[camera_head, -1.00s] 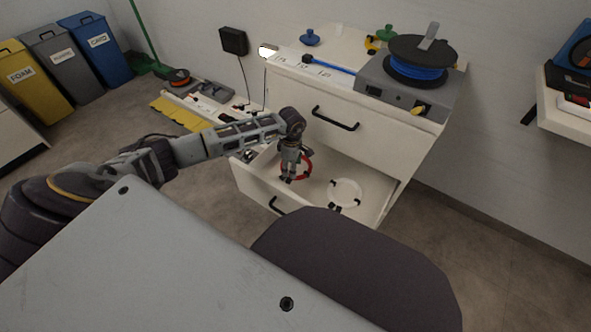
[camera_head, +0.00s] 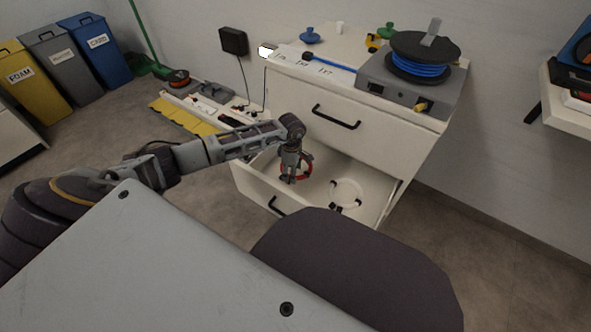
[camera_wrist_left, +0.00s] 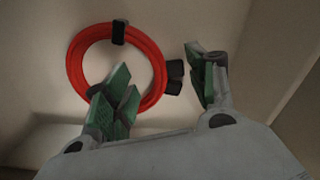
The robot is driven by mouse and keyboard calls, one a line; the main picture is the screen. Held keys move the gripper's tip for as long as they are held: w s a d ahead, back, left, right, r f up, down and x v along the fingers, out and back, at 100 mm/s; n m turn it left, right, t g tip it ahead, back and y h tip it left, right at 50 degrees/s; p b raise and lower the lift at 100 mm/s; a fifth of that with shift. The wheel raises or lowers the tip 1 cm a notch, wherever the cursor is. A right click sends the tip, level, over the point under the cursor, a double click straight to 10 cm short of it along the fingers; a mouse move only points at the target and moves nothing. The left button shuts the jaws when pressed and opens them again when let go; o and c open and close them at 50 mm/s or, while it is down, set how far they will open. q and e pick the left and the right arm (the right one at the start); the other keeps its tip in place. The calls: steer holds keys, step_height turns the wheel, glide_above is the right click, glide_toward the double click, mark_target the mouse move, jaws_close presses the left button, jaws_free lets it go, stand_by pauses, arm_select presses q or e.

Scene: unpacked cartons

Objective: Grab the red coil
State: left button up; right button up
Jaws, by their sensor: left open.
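The red coil (camera_wrist_left: 76,66) lies in the open lower drawer (camera_head: 262,190), bound by black clips. In the head view the red coil (camera_head: 309,167) is partly hidden behind my left gripper (camera_head: 289,178). In the left wrist view my left gripper (camera_wrist_left: 160,92) is open, with green fingertip pads. One finger overlaps the lower part of the ring, and the other is to the right, outside the ring by a black clip. I cannot tell whether either finger touches the coil. My right gripper is not in view.
A white coil (camera_head: 347,183) with black clips lies right of the red one in the drawer. The drawer walls are close around my gripper. The cabinet top above holds a blue cable reel (camera_head: 420,68) on a grey box.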

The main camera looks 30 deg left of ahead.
arm_select(q)
steer(key=shift+f+b, duration=0.6)
steer(key=shift+f, duration=0.7)
steer(key=shift+c, duration=0.6)
steer(key=c, duration=0.7)
steer(key=shift+c, duration=0.7)
steer(key=shift+r, duration=0.2)
